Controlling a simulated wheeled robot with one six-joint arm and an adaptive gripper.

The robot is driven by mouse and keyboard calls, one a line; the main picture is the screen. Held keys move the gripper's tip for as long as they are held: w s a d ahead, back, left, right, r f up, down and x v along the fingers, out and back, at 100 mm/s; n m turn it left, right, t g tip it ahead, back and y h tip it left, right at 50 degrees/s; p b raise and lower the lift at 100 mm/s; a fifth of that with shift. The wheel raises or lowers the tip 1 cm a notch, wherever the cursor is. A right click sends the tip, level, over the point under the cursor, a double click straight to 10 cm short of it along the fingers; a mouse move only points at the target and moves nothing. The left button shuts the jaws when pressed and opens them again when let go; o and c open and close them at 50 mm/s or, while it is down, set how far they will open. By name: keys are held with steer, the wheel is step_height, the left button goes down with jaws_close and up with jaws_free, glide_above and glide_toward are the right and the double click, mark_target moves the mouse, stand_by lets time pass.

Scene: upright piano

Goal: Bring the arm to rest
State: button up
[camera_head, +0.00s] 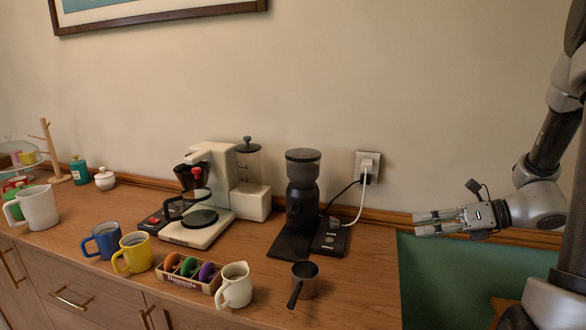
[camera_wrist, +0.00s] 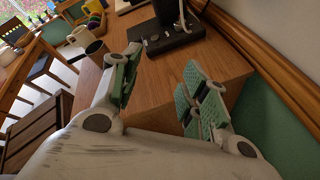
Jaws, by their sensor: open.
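My gripper (camera_head: 428,223) is at the right in the head view, at the end of my grey arm, with its fingers pointing left. It hangs in the air near the right end of the wooden counter (camera_head: 362,285), next to the wall. In the wrist view my gripper (camera_wrist: 156,92) shows its two green-padded fingers spread apart with nothing between them. The counter's end (camera_wrist: 222,65) lies beyond and below the fingers.
A black coffee grinder (camera_head: 302,185) and a small dark scale (camera_head: 331,237) stand left of my gripper. A white coffee maker (camera_head: 215,170), a blue mug (camera_head: 106,241), a yellow mug (camera_head: 138,255), a cream jug (camera_head: 237,283) and a dark handled pot (camera_head: 307,279) stand farther left.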

steer(key=s+d+r+n+g+h, duration=0.1)
steer(key=s+d+n+g+h, duration=0.2)
steer(key=s+n, duration=0.6)
steer(key=s+d+r+n+g+h, duration=0.1)
steer(key=s+n+g+h, duration=0.35)
steer(key=n, duration=0.75)
steer(key=s+r+n+t+h, duration=0.4)
steer(key=r+n+t, duration=0.2)
steer(key=r+n, duration=0.3)
steer(key=shift+s+a+r+h, duration=0.25)
steer(key=shift+s+a+h, duration=0.05)
steer(key=shift+s+h, duration=0.05)
